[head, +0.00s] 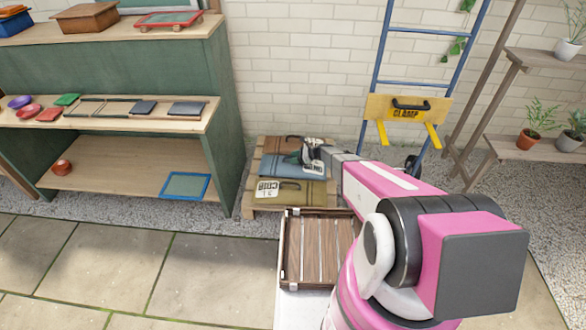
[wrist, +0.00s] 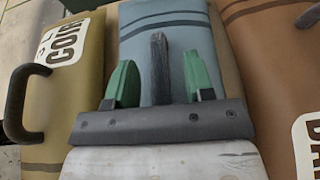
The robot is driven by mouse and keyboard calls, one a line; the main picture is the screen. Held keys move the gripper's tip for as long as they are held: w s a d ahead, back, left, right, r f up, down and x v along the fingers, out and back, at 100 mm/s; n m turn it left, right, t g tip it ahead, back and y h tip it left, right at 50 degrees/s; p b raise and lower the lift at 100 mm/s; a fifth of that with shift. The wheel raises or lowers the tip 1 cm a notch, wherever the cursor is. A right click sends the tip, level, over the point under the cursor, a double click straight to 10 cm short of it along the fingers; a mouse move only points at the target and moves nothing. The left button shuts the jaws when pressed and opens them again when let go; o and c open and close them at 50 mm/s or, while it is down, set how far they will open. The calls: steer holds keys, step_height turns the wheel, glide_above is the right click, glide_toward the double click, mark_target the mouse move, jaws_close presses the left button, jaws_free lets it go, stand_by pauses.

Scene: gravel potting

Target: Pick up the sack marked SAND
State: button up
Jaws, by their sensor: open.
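A blue-grey sack (head: 275,166) lies in the middle of a row of sacks on a pallet. Its label cannot be read in the head view, and it is hidden in the wrist view. No legible SAND marking shows. My gripper (wrist: 160,84) is over this sack (wrist: 165,18), which also shows in the wrist view. Its green fingers are open, apart on either side of the sack's upright black handle (wrist: 159,62), with gaps on both sides. In the head view my gripper (head: 312,154) is partly hidden by my arm.
An olive sack marked COIR (head: 300,197) lies in front of the blue one, and a brown sack (head: 274,146) behind. The pallet (head: 247,205) stands by a green shelf (head: 223,130). A slatted wooden crate (head: 318,245) is nearer. A blue hand truck (head: 375,75) leans at the wall.

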jaws_close()
stand_by(1.3)
steer(key=shift+r, duration=0.2)
